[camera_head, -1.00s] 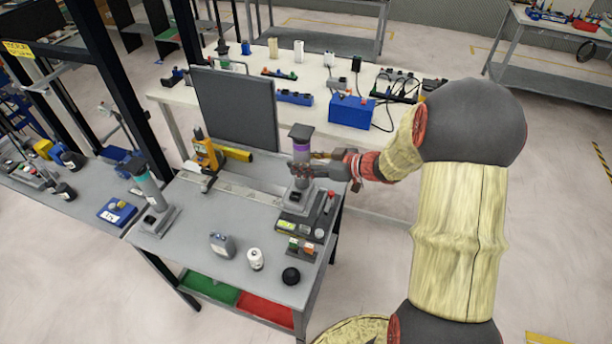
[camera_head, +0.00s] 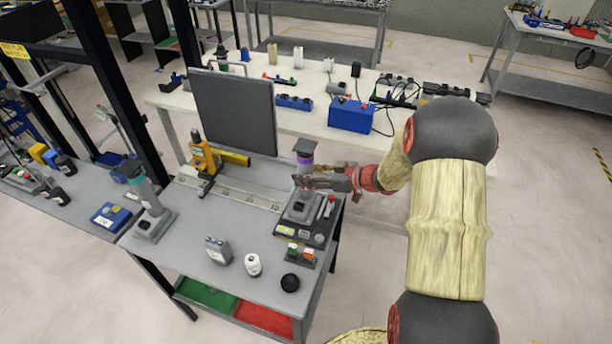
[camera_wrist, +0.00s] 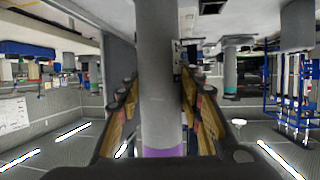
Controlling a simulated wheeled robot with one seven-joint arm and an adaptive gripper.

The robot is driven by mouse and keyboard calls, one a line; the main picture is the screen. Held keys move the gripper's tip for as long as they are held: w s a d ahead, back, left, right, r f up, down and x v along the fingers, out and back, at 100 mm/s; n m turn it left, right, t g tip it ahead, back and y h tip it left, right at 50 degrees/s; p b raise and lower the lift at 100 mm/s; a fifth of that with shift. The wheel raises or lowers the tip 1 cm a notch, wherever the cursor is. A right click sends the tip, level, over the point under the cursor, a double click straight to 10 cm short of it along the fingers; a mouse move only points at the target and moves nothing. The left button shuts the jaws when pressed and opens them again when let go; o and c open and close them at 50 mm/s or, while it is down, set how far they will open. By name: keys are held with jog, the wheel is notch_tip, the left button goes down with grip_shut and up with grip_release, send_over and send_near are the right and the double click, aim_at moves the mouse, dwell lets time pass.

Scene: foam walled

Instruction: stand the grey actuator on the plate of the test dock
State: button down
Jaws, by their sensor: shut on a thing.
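In the wrist view the grey shaft (camera_wrist: 160,75) stands between both fingers, with the purple band at the bottom. The test dock (camera_head: 291,231) is a dark base with a grey plate (camera_head: 300,208), just below and in front of my gripper. The fingers hide the actuator's lower end, so I cannot tell whether it touches the plate.
A teal-banded actuator (camera_head: 148,192) stands at the bench's left. A dark panel (camera_head: 236,110) and a yellow clamp (camera_head: 203,158) stand behind.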

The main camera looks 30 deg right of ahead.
jog(key=shift+f, duration=0.1)
jog(key=c, duration=1.3)
grip_release()
jog(key=shift+o, duration=0.4)
